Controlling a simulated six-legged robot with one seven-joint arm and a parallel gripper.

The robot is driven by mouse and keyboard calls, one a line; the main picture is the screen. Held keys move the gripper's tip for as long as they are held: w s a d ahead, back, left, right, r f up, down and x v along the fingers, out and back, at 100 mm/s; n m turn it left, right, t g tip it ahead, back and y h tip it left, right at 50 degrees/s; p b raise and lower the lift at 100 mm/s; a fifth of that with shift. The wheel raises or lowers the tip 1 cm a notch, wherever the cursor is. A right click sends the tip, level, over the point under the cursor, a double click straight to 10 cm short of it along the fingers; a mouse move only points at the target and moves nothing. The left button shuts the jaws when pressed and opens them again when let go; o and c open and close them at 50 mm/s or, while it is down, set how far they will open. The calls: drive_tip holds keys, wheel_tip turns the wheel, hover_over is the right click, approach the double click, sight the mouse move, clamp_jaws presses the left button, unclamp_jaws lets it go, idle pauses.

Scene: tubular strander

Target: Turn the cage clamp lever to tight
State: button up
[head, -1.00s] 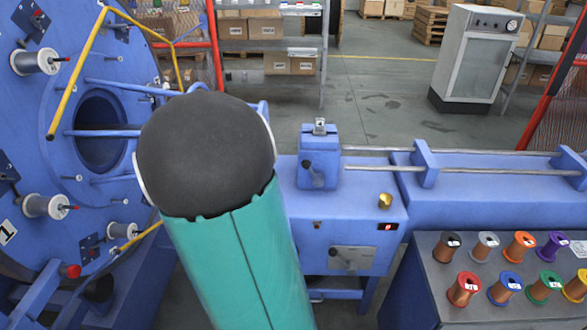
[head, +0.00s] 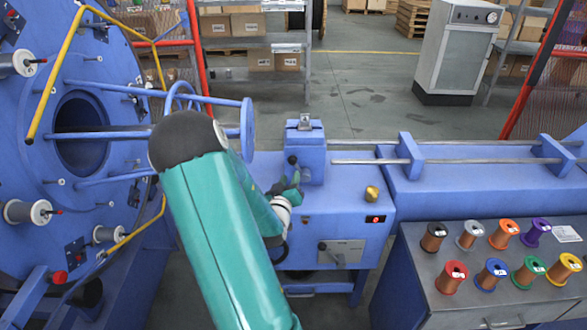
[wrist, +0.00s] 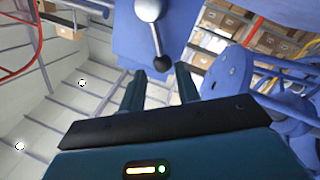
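A metal lever (wrist: 154,32) with a dark ball knob is on the blue clamp block in the wrist view. The lever slants down, with its knob just past my fingertips and in line with the gap between them. My gripper (wrist: 161,72) is open and empty, and a clear gap shows between its two fingers. In the head view, the blue block (head: 312,165) stands on the machine bench, and the lever's dark knob (head: 292,160) shows on its left front. My gripper (head: 291,187) is just below and close to that knob. I cannot tell whether it touches.
A second lever (head: 337,257) is on a plate on the bench front. A brass knob (head: 372,193) and a red indicator (head: 376,219) are to the right. A large blue wheel (head: 85,190) with spools stands left. Several coloured spools sit on the cabinet (head: 430,285) at right.

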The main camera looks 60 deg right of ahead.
sight(295, 165)
drive_tip(key=x, duration=0.6)
drive_tip(key=shift+d, duration=0.1)
clamp_jaws()
